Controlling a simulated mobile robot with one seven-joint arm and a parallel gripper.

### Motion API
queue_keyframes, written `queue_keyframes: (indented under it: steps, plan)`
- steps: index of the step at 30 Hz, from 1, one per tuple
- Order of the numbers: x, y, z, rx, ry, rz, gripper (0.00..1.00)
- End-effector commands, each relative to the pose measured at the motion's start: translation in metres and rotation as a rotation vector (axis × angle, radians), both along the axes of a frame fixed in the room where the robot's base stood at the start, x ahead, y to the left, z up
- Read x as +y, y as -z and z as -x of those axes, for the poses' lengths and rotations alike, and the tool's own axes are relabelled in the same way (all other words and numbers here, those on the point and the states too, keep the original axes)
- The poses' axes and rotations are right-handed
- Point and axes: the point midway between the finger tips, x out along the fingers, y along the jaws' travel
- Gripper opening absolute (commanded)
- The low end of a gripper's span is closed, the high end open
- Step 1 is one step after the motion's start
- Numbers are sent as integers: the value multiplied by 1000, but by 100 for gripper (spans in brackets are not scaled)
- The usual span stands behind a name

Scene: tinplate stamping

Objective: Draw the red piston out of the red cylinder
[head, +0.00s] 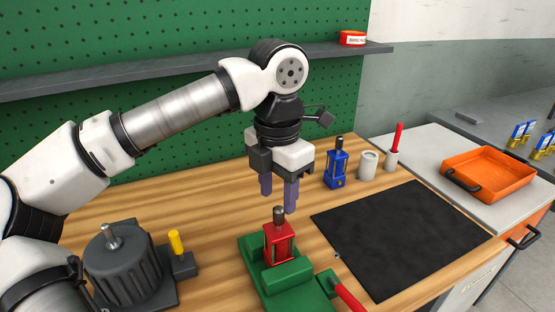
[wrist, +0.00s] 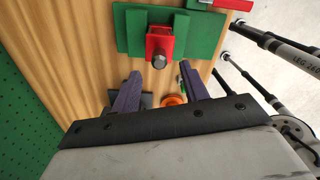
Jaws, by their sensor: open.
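The red cylinder (head: 279,248) stands upright, held in a green vise (head: 290,275) on the wooden bench. The piston's dark knob and rod (head: 279,215) stick up from its top; the rest of the piston is hidden inside. My gripper (head: 278,201) points down above and slightly behind the cylinder, open and empty, its two purple fingers apart. In the wrist view, the red cylinder (wrist: 153,38) and the grey knob (wrist: 159,61) show just beyond the open fingertips. The knob lines up roughly with the gap between them, and I see no contact.
A blue cylinder (head: 336,172) with a dark knob, a grey ring-shaped part (head: 368,165) and a red-handled tool (head: 397,140) stand behind a clear black mat (head: 400,240). A dark ribbed machine (head: 122,268) stands left. An orange tray (head: 490,174) lies right.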

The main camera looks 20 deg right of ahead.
Motion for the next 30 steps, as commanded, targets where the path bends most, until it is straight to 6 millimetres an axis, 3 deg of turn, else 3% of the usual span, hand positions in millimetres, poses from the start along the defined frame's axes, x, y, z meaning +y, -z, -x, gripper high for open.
queue_keyframes:
  steps: [9,20,30]
  plan:
    - [0,39,0,2,0,2,45]
    - [0,44,0,0,0,1,45]
    - [0,44,0,0,0,1,1]
